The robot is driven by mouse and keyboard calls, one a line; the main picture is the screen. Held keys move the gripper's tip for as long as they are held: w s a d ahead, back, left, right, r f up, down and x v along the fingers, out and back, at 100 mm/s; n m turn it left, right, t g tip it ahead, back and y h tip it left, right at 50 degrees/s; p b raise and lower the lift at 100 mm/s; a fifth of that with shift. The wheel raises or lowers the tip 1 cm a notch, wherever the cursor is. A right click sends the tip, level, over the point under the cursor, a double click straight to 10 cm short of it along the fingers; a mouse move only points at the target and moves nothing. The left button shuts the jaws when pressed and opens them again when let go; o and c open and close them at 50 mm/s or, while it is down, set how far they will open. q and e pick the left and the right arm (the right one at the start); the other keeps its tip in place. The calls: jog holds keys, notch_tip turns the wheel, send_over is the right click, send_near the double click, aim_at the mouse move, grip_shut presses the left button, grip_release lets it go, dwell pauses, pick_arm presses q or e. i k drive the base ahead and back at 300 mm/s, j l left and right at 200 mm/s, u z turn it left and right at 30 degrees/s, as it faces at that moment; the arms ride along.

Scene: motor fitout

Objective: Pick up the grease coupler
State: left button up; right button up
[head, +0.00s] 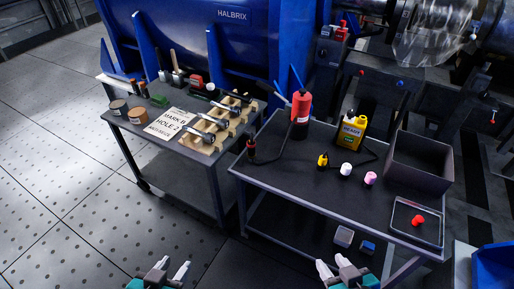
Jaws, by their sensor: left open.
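A red cylinder (301,112) with a white label stands upright at the back left of the right-hand cart. A thin dark line runs from its area toward a small dark fitting with a red part (251,151) at the cart's left edge. This may be the grease coupler, but it is too small to tell. My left gripper (171,268) is open and empty at the bottom edge, over the floor in front of the carts. My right gripper (333,267) looks open and empty, low in front of the right-hand cart. Both are well apart from the fitting.
The right-hand cart (290,165) holds a yellow jug (351,131), small bottles (346,169), a dark open bin (420,163) and a tray with a red knob (417,220). The left cart (128,134) holds a tool board and cans. A blue machine (185,40) stands behind.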

aim_at(252, 153)
jog(key=z, duration=4.15)
jog(key=j+u, duration=0.1)
jog(key=u, duration=3.55)
jog(key=i+j+u, duration=0.1)
jog(key=i+u, duration=0.15)
jog(key=i, duration=0.75)
